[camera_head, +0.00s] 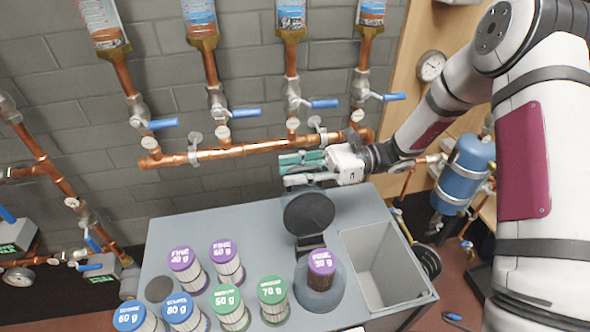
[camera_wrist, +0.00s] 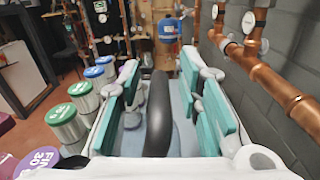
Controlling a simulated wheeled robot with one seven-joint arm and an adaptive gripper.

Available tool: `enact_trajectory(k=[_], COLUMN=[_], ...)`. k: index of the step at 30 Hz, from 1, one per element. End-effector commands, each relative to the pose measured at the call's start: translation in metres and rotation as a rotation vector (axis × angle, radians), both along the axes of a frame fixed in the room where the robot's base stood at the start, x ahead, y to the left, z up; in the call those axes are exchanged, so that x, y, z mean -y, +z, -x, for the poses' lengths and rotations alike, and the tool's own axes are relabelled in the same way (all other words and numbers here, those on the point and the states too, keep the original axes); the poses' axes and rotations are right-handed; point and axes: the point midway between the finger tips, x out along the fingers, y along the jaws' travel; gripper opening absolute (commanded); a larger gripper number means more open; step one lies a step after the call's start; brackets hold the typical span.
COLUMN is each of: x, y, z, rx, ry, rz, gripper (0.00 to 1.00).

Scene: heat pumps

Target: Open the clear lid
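A dark round lid (camera_head: 308,213) stands raised on a hinge behind a grey round holder (camera_head: 320,292). It does not look clear. In the holder sits a canister with a purple top marked 30 g (camera_head: 322,262). My gripper (camera_head: 290,166) has teal finger pads, points left and is just above and behind the raised lid. In the wrist view my gripper (camera_wrist: 160,75) is open. A dark curved edge (camera_wrist: 158,115), which looks like the lid seen edge-on, shows between its fingers. I cannot tell whether they touch it.
Several canisters with purple, green and blue tops, such as the green one (camera_head: 272,300), stand left of the holder. An open grey bin (camera_head: 358,245) is at the right. Copper pipes with blue-handled valves (camera_head: 240,152) run along the wall close behind my gripper.

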Motion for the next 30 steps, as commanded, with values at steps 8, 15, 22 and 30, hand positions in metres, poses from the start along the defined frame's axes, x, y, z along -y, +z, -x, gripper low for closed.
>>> enact_trajectory(k=[8, 15, 22, 30], x=[0.000, 0.001, 0.009, 0.012], y=[0.000, 0.002, 0.014, 0.015], z=[0.000, 0.001, 0.027, 0.038], rx=[0.000, 0.011, 0.115, 0.115], ry=[0.000, -0.002, -0.004, -0.001], rz=[0.000, -0.003, -0.033, -0.033], gripper=[0.00, 0.00, 0.00, 0.00])
